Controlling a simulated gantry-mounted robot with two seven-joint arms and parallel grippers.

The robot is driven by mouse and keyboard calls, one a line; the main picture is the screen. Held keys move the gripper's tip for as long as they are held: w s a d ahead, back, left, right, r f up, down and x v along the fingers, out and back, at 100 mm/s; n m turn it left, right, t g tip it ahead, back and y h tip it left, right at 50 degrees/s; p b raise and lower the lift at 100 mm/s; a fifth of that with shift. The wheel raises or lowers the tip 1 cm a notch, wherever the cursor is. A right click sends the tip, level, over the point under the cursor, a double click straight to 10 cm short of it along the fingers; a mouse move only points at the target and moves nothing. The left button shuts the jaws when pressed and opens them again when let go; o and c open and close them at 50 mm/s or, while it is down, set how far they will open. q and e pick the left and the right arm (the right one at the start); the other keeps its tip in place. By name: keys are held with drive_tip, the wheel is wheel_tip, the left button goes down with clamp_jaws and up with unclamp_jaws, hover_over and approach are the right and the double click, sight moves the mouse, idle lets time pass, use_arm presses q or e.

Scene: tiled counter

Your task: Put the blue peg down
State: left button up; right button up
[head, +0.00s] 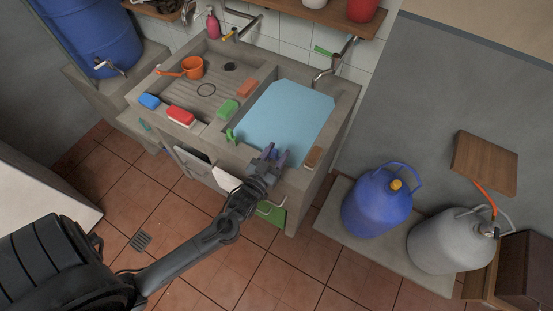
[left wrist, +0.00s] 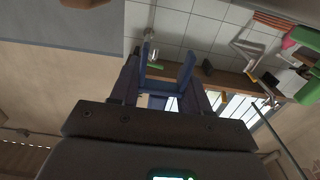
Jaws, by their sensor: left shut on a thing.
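My left gripper (head: 274,154) is over the front edge of the stone sink (head: 208,143), near the basin of light blue water (head: 290,112). It is shut on the blue peg (left wrist: 156,102), of which only a small blue part shows between the fingers in the left wrist view. The peg is too small and hidden to make out clearly in the head view. A green peg (head: 230,134) stands on the sink's front rim, left of my gripper. My right gripper is not in view.
A brown brush or block (head: 313,157) lies on the rim right of my gripper. Red (head: 181,115) and blue (head: 149,101) sponges lie on the left rim. A green sponge (head: 229,109) lies by the divider. A blue gas bottle (head: 377,205) stands to the right.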

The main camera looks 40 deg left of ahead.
sight(277, 160)
use_arm(q)
wheel_tip(277, 160, down, 4)
drive_tip(key=shift+r, duration=0.2)
drive_tip(key=shift+f, duration=0.1)
drive_tip(key=shift+f, duration=0.15)
drive_tip(key=o, duration=1)
drive_tip(key=shift+s+r, duration=0.1)
drive_tip(key=shift+r, duration=0.1)
